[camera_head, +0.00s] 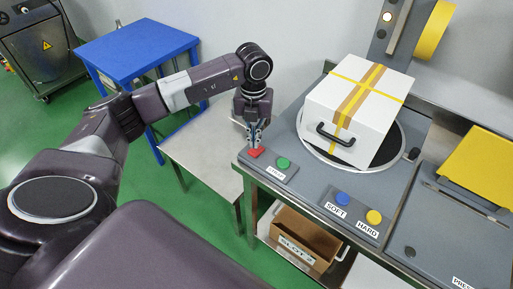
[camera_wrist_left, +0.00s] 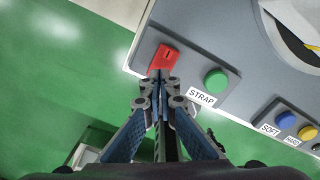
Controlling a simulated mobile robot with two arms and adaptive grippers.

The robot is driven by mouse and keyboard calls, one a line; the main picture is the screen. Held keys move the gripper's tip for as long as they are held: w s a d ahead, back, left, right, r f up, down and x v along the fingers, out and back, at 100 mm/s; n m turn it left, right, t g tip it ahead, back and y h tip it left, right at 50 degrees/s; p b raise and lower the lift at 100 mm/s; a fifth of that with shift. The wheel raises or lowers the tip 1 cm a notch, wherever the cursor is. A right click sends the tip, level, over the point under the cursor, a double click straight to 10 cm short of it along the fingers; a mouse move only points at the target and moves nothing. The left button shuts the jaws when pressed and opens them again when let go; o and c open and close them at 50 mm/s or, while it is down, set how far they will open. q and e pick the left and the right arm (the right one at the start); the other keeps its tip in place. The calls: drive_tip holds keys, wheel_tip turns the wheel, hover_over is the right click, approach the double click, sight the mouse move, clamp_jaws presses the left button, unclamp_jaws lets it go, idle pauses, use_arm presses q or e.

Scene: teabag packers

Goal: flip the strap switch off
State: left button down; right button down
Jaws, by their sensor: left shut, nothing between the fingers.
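The strap switch is a red block (camera_head: 256,153) at the left front corner of the grey machine top, and it also shows in the left wrist view (camera_wrist_left: 165,57). A green round button (camera_head: 283,163) sits to its right, with a label reading STRAP (camera_wrist_left: 201,97) in front of it. My left gripper (camera_head: 254,143) points down over the red switch. In the left wrist view its fingertips (camera_wrist_left: 161,76) are shut, empty, and at the near edge of the switch. I cannot tell whether they touch it. My right gripper is not in view.
A white box (camera_head: 343,110) with yellow and brown bands rests on the round turntable (camera_head: 310,150). Blue (camera_head: 342,198) and yellow (camera_head: 374,217) buttons sit further right. A blue table (camera_head: 135,45) and a grey table (camera_head: 200,150) stand left. A brown bin (camera_head: 300,240) is below.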

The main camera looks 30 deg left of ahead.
sight(254, 151)
use_arm(q)
drive_tip(key=shift+f+b, duration=0.35)
drive_tip(key=shift+f, duration=0.1)
idle(0.8)
drive_tip(key=shift+s+f+b, duration=0.1)
drive_tip(key=shift+f+b, duration=0.75)
drive_tip(key=shift+f, duration=0.3)
idle(0.4)
drive_tip(key=shift+r+p, duration=0.6)
drive_tip(key=shift+r, duration=0.15)
drive_tip(key=shift+r+p, duration=1.7)
drive_tip(key=shift+r, duration=1.1)
